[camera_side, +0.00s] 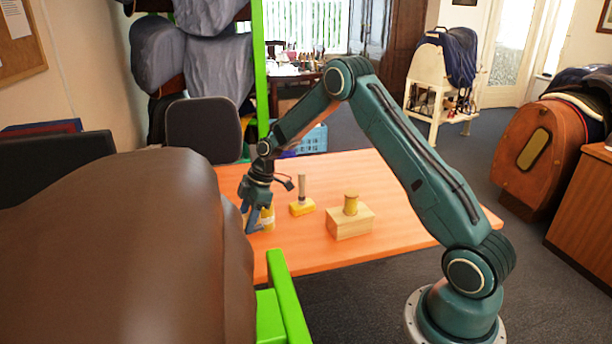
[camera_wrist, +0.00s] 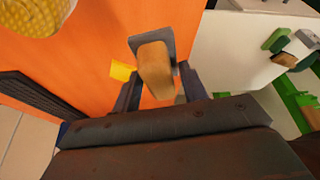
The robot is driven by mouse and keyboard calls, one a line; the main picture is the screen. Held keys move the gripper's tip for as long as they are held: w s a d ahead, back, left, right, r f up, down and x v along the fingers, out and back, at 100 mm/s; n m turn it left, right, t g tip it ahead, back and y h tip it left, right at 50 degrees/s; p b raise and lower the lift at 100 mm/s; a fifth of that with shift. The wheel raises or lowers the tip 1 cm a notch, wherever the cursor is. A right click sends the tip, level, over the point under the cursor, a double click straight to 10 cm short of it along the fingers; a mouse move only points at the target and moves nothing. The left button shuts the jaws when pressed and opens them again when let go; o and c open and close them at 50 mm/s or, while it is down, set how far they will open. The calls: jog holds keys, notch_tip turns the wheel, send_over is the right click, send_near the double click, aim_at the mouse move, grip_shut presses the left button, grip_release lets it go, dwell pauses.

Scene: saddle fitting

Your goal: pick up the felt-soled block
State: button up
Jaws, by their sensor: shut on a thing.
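The felt-soled block is a tan wooden block (camera_wrist: 154,72) with a flat grey sole (camera_wrist: 148,43) at its far end in the wrist view. My gripper (camera_wrist: 160,76) is shut on it, with one dark finger on each side. In the side view my gripper (camera_side: 252,217) points down at the left part of the orange table (camera_side: 400,225). The block cannot be made out there, and I cannot tell whether its sole touches the table.
A yellow thing (camera_side: 267,216) shows right beside my gripper. A yellow-based piece with an upright handle (camera_side: 302,207) and a wooden block (camera_side: 350,224) bearing a yellow spool-like piece (camera_side: 351,204) stand to the right. A brown saddle-like form (camera_side: 130,250) fills the left foreground, with a green frame (camera_side: 285,297).

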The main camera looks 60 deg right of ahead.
aim_at(247, 215)
notch_tip(247, 215, up, 10)
jog(key=shift+r, duration=0.15)
dwell(0.7)
